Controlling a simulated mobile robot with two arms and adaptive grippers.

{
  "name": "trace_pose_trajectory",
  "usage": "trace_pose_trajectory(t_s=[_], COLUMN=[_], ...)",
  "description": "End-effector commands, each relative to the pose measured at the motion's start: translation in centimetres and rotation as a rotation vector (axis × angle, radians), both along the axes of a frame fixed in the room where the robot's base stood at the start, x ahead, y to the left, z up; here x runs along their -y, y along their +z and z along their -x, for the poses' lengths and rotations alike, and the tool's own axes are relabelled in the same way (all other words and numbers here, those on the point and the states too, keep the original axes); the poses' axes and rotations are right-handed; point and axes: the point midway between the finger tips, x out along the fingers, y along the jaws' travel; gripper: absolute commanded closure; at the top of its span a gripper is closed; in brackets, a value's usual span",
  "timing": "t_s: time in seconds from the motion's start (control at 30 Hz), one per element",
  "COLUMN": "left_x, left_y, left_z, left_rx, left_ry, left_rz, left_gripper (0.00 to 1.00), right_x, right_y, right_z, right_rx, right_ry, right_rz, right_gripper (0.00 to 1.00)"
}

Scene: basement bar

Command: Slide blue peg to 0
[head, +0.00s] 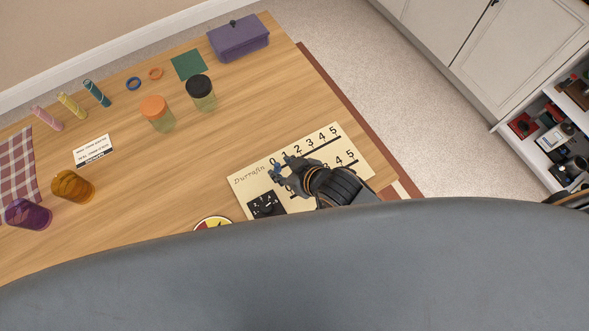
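The cream score board (240,182), marked "Durrafin", lies on the wooden table with two rows of black numbers from 0 to 5 and slotted lines. The blue peg (276,169) shows as a small blue shape near the 0 end of the upper row. My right gripper (281,170) is over the board, its fingertips apart on either side of the blue peg. I cannot tell whether they touch it. The gripper and wrist hide the middle of the lower row. My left gripper is not in view.
Jars with orange (154,107) and black (199,86) lids stand behind the board. A purple box (239,39) is at the back. Amber (73,187) and purple (29,214) cups stand left. The table's right edge is close to the board.

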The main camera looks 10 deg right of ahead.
Motion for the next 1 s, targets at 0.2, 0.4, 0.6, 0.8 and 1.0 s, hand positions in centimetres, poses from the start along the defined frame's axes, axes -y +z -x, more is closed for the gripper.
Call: trace_pose_trajectory(t_s=[0.2,0.4,0.6,0.8,1.0], left_x=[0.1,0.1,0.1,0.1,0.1], left_y=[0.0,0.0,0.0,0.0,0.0], left_z=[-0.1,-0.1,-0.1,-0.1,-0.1], left_rx=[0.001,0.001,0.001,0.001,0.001], left_ry=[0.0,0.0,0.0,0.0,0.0], left_rz=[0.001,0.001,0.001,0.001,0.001], left_gripper=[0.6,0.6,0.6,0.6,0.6], right_x=[1.8,2.6,2.7,2.7,2.7], right_y=[3.1,4.6,4.8,4.8,4.8], right_z=[2.7,3.8,4.0,4.0,4.0], right_rx=[-0.001,-0.002,-0.002,-0.001,-0.001], right_ry=[0.001,0.0,0.0,0.001,0.001], right_rz=[0.001,-0.001,0.0,0.0,0.0], right_gripper=[0.6,0.6,0.6,0.6,0.6])
